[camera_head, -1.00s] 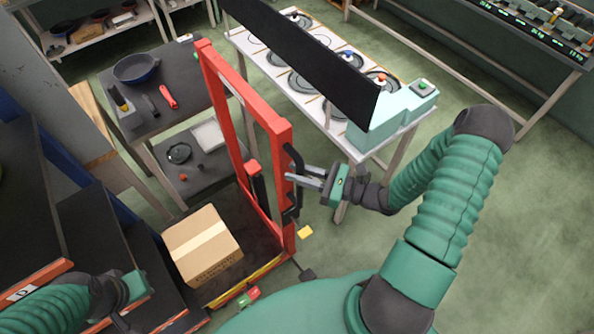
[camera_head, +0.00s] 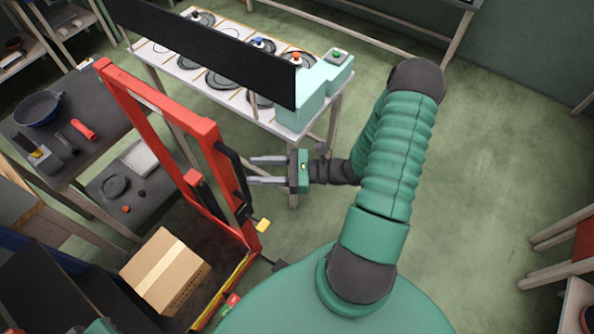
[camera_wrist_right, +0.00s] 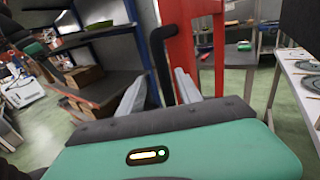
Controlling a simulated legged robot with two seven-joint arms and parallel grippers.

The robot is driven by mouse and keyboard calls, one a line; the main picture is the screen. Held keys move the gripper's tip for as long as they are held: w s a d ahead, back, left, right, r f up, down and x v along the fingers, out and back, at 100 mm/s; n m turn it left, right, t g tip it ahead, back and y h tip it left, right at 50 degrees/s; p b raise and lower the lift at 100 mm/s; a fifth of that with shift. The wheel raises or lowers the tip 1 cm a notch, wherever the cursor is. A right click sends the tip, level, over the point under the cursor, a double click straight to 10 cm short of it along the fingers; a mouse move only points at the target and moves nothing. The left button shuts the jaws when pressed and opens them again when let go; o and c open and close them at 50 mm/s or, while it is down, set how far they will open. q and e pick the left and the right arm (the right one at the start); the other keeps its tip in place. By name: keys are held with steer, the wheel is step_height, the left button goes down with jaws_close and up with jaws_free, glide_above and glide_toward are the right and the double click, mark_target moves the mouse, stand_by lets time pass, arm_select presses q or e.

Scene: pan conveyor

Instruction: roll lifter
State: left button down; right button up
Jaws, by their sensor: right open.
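The lifter (camera_head: 165,110) has a red upright frame, with black handles on its near post. One black handle (camera_head: 228,160) is at the right side of that post. My right gripper (camera_head: 249,171) is open and empty, its fingers pointing left at the handle with a small gap. In the right wrist view the handle (camera_wrist_right: 161,62) shows between the two spread fingertips (camera_wrist_right: 160,78), beyond them. A cardboard box (camera_head: 165,271) rests on the lifter's dark platform (camera_head: 222,262). Of my left arm only a green sliver shows at the bottom left; its fingers are out of frame.
A white table (camera_head: 184,72) with round pans and a long black panel (camera_head: 200,50) stands behind the lifter. A dark two-level table (camera_head: 95,110) holds a blue pan (camera_head: 38,108) at the left. Open green floor lies right of my right arm.

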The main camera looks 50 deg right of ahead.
steer(key=b+v, duration=0.1)
steer(key=v, duration=1)
steer(key=shift+s+a, duration=0.1)
